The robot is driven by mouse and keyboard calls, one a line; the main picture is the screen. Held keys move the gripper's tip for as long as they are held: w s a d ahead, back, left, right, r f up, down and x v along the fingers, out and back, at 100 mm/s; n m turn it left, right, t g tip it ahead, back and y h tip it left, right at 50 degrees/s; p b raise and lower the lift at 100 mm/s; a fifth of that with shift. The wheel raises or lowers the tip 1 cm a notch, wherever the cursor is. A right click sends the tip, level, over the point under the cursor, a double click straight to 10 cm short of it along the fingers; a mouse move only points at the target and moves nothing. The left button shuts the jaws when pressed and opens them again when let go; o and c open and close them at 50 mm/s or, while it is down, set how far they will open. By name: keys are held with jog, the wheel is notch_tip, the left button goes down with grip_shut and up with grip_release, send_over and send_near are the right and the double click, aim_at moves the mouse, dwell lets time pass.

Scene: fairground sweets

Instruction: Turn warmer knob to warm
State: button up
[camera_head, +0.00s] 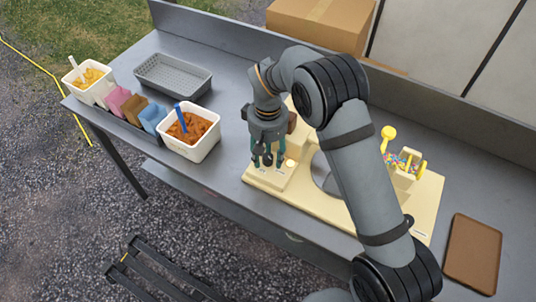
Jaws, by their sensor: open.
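A cream-coloured machine (330,211) sits on the grey counter, partly hidden behind my arm. At its left end is a low panel with small marks and a round pale knob (290,163). I cannot tell from this view whether this is the warmer knob or which way it points. My gripper (267,160) hangs fingers down over the left end of the panel, just left of the round knob. It is open, with nothing seen between its fingers. I cannot tell whether the fingers touch the panel.
Left on the grey counter (230,75) stand a white tub (203,147) of orange-brown pieces, coloured packets (133,108), another tub (83,91) and a grey basket (172,76). A brown tray (472,254) lies right. A cardboard box (318,24) stands behind.

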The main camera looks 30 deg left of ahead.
aim_at(268, 156)
jog(key=shift+r, duration=0.1)
notch_tip(268, 156, up, 12)
dwell(0.5)
jog(key=shift+f, duration=0.2)
notch_tip(268, 156, down, 12)
jog(key=shift+r, duration=0.1)
dwell(0.5)
